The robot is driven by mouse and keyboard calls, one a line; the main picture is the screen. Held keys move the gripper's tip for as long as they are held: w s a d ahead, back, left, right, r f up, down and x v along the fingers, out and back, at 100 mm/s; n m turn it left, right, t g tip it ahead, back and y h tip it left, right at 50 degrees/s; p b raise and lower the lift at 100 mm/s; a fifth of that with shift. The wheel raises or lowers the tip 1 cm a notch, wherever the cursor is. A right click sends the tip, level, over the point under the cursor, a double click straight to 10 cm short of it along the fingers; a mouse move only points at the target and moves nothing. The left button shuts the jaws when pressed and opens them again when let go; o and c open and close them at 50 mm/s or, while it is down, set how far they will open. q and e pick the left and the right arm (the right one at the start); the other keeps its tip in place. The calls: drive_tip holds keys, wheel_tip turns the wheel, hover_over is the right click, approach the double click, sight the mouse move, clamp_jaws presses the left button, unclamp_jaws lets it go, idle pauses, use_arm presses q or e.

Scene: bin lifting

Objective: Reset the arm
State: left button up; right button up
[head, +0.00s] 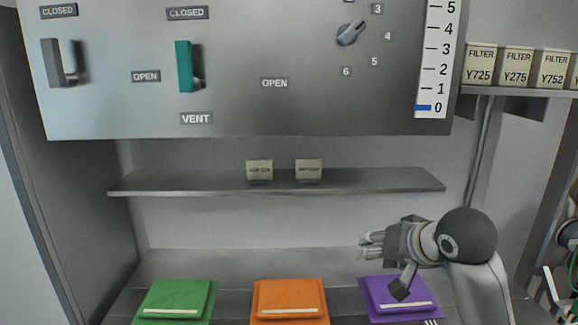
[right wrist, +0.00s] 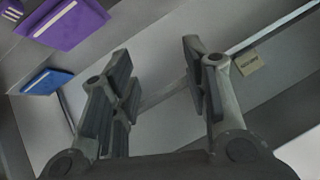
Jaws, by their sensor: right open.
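My right gripper (head: 372,246) is at the right in the head view, above the lower shelf and over the purple bin (head: 400,297). Its fingers point left and hold nothing. In the right wrist view the fingers of the right gripper (right wrist: 160,90) are spread apart with an empty gap between them. The purple bin also shows at the top left of that view (right wrist: 72,22), apart from the fingers. My left gripper is in neither view.
A green bin (head: 176,299) and an orange bin (head: 289,299) lie left of the purple one. Above is a narrow shelf (head: 220,184) with two small boxes. A panel (head: 235,105) with levers and a dial overhangs it. Filter boxes (head: 515,67) stand at right. A blue bin (right wrist: 47,81) shows in the wrist view.

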drive_tip(key=s+f+n+g, duration=0.15)
drive_tip(key=s+f, duration=0.35)
drive_tip(key=f, duration=0.8)
drive_tip(key=s+d+f+n+g+h, duration=0.1)
drive_tip(key=s+f+g, duration=0.1)
drive_tip(key=s+f, duration=0.95)
drive_tip(key=s+d+f+n+g+h, duration=0.2)
drive_tip(key=s+f, duration=0.5)
drive_tip(key=s, duration=0.9)
wheel_tip(320, 180, down, 33)
drive_tip(key=s+g+b, duration=0.2)
drive_tip(key=b, duration=0.2)
drive_tip(key=s+d+f+b, duration=0.2)
drive_tip(key=s+f+b, duration=0.1)
drive_tip(key=s+f, duration=1.3)
drive_tip(key=shift+s+d+f+g, duration=0.2)
drive_tip(key=shift+d+f+g, duration=0.2)
drive_tip(key=shift+f, duration=0.25)
